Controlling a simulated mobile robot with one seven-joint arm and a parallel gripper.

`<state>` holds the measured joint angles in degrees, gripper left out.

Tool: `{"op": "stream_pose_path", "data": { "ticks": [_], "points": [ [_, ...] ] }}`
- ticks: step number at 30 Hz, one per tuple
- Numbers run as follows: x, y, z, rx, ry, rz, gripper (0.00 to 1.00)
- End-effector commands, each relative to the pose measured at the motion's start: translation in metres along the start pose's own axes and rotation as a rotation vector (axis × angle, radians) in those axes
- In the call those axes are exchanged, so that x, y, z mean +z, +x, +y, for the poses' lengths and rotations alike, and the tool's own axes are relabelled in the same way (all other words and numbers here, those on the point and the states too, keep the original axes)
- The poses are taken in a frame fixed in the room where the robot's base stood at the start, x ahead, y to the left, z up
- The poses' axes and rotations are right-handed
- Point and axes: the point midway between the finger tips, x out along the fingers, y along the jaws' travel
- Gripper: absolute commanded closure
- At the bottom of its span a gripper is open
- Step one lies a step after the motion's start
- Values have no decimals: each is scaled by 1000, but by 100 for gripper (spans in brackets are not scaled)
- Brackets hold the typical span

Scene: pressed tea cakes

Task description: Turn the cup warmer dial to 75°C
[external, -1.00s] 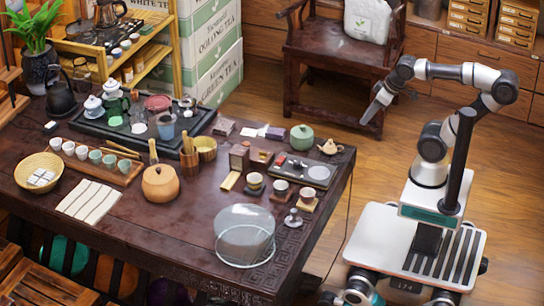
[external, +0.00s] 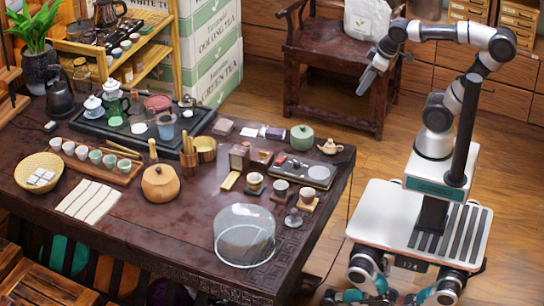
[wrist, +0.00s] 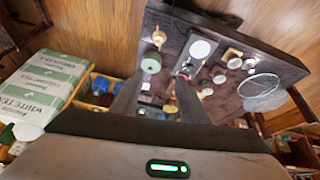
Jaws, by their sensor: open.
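The cup warmer (external: 300,178) looks to be the flat dark unit with a round grey plate, near the right end of the dark table. It also shows in the wrist view, by its pale round plate (wrist: 200,48). Red and light details sit at its left end, too small to tell which is the dial or where it points. My gripper (external: 366,88) is open and empty, high up in front of the chair, well apart from the warmer. Its two fingers show in the wrist view (wrist: 158,80), pointing toward the table.
Close to the warmer stand a green lidded jar (external: 302,138), a small teapot (external: 330,147), cups on coasters (external: 280,188) and a clear glass dome (external: 244,240). A wooden chair (external: 310,60) stands behind the table. Floor (external: 395,155) is clear between table and my base.

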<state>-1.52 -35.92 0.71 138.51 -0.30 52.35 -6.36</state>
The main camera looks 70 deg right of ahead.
Motion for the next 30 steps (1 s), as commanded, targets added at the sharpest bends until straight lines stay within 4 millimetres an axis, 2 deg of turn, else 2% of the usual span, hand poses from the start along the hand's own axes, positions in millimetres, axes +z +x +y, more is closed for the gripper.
{"op": "stream_pose_path", "data": {
  "ticks": [1,5,9,13,18,21,26,30],
  "points": [
    [-16,4,-5,-10,-81,-37,59],
    [-60,25,-24,-51,-350,-127,59],
    [-102,62,-53,-119,-648,-214,59],
    [-127,104,-84,-198,-898,-279,59],
    [-140,148,-115,-283,-1118,-327,59],
    [-142,161,-125,-310,-1182,-337,59],
    [-139,174,-129,-321,-1207,-342,59],
    [-129,193,-129,-320,-1205,-344,59]
  ]
}}
